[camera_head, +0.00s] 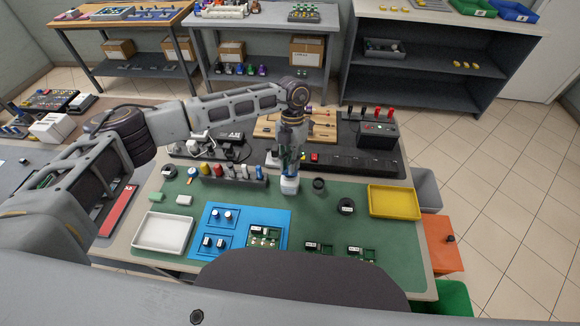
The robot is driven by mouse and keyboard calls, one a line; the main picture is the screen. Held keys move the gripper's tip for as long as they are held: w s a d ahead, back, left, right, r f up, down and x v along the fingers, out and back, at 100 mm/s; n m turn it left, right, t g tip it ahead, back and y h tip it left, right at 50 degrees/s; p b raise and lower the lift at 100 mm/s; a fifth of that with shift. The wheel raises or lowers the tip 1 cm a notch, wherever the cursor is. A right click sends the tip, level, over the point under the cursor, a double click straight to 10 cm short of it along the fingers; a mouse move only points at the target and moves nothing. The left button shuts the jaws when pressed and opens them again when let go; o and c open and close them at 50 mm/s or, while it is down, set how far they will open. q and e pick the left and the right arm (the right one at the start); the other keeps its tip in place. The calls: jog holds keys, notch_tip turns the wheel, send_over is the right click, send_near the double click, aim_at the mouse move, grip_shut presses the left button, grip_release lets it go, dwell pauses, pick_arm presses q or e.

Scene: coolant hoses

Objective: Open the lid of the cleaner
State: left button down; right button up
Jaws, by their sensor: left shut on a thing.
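My left gripper (290,168) points down over the green mat (330,228), near the mat's back edge. It is shut on the top of a small white container with a blue band (289,186), which seems to stand upright on the mat. The fingers hide the container's top, so I cannot tell whether its lid is on. I take this container for the cleaner, but its label is too small to read. A small black round cup (319,184) stands just right of it, apart from it. My right gripper is not in view.
A rack of coloured tools (235,175) stands left of the gripper. A blue mat (235,239) with small parts and a white tray (162,236) lie front left.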

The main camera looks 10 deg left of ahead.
pick_arm(q)
jog(key=shift+w+r+g+b, duration=0.2)
jog(key=shift+w+g+b, duration=0.5)
jog(key=shift+g+b, duration=0.7)
jog(key=shift+w+b, duration=0.1)
jog(key=shift+b, duration=0.2)
jog(key=shift+r+g, duration=0.1)
jog(key=shift+g, duration=0.2)
jog(key=c, duration=1.4)
grip_release()
jog(key=shift+w, duration=0.1)
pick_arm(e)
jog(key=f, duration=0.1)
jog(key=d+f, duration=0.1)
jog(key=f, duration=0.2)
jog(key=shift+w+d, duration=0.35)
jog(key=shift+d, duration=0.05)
pick_arm(q)
jog(key=shift+r, duration=0.1)
jog(key=shift+v, duration=5.9)
